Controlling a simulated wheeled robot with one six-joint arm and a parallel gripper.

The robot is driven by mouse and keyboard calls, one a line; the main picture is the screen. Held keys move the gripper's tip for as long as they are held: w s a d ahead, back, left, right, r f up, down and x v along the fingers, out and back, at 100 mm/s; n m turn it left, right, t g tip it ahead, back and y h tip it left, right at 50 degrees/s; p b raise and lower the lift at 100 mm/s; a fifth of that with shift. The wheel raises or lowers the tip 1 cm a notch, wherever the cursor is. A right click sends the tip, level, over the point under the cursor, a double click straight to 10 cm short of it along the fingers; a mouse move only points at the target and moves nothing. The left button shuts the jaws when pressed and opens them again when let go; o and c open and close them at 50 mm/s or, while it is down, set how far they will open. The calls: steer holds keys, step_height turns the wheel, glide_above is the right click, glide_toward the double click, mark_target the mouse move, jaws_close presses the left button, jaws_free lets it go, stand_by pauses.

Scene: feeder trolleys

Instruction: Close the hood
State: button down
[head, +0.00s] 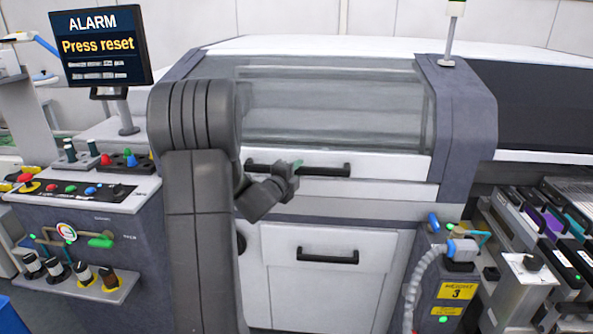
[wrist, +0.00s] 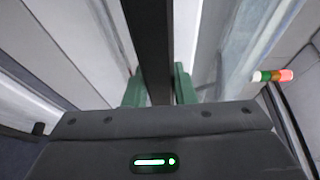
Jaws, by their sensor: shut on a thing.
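The hood (head: 335,105) is a wide clear panel with a white lower edge on the front of the machine. It looks lowered in the head view, its white edge meeting the white front panel below. A black bar handle (head: 325,170) runs across that white edge. My gripper (head: 296,166) is at the handle, left of its middle. In the wrist view, the green fingers of my gripper (wrist: 158,88) stand on either side of the dark handle bar (wrist: 150,45), shut on it. My arm hides the left end of the hood.
A screen (head: 103,46) at the left reads "ALARM Press reset". Below it is a control panel (head: 85,190) with coloured buttons. A second black handle (head: 328,257) is on the lower white door. At the right are a hose (head: 418,275) and feeders (head: 545,230).

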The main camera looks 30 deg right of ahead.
step_height(320, 180, up, 6)
steer(key=s+a+y+p, duration=0.1)
steer(key=s+p, duration=0.1)
steer(key=p, duration=0.3)
steer(key=shift+s+a+r+g+p, duration=0.25)
steer(key=shift+s+a+g+p, duration=0.1)
steer(key=shift+g, duration=0.05)
steer(key=c, duration=1.2)
jaws_free()
steer(key=shift+f, duration=0.1)
steer(key=shift+a, duration=0.1)
steer(key=b+v, duration=0.1)
steer(key=v, duration=1.2)
steer(key=shift+s+a+b, duration=0.2)
steer(key=shift+a+b, duration=0.05)
steer(key=shift+b, duration=0.15)
